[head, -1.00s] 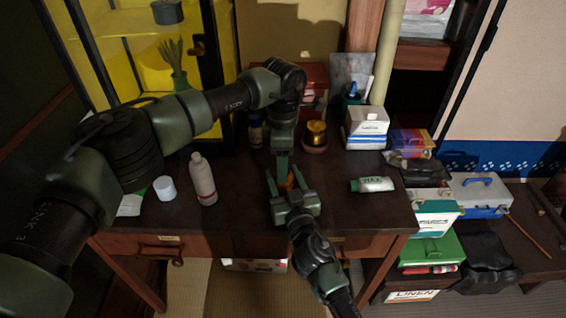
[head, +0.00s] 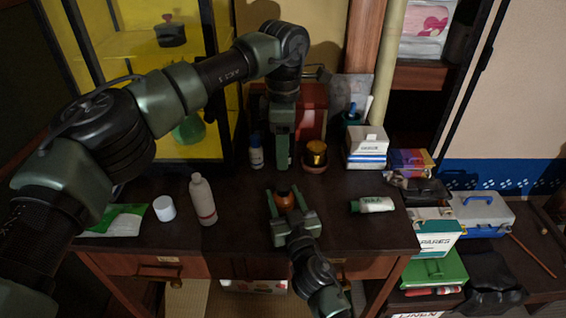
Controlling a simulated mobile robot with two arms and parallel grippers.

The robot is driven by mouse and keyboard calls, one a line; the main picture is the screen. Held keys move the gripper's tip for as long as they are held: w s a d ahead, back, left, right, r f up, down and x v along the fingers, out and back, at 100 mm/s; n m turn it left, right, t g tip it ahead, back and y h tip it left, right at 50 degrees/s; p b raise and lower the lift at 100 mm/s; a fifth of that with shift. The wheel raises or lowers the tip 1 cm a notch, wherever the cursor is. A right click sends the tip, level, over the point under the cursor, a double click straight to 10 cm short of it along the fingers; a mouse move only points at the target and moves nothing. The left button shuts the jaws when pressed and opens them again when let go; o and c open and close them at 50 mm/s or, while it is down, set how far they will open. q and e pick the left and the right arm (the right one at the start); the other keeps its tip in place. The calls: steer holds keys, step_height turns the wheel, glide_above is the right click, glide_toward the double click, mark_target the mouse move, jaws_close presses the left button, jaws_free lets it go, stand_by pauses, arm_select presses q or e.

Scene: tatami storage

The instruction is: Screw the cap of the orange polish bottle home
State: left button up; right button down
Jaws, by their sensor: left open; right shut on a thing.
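The orange polish bottle (head: 285,202) stands upright on the dark desk, with a dark cap (head: 282,189) on its top. I cannot tell how tightly the cap sits. My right gripper (head: 288,208) comes in from the front and is shut around the bottle's body, hiding its lower part. My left gripper (head: 282,166) points down above and behind the bottle. It is open and apart from the cap, though its finger gap is hard to make out from this angle.
A white bottle (head: 202,199) and a white cup (head: 164,208) stand left on the desk (head: 240,225). A green-white tube (head: 373,205) lies right. Behind are a blue bottle (head: 256,152), a gold-lidded jar (head: 316,155) and a white box (head: 367,147).

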mark_target(286, 205)
arm_select(q)
steer(key=shift+r, duration=0.4)
arm_select(e)
steer(key=c, duration=0.5)
jaws_free()
steer(key=shift+s, duration=0.15)
steer(key=v, duration=0.7)
steer(key=shift+s+d, duration=0.1)
steer(key=shift+s, duration=0.2)
arm_select(q)
steer(key=shift+f, duration=0.1)
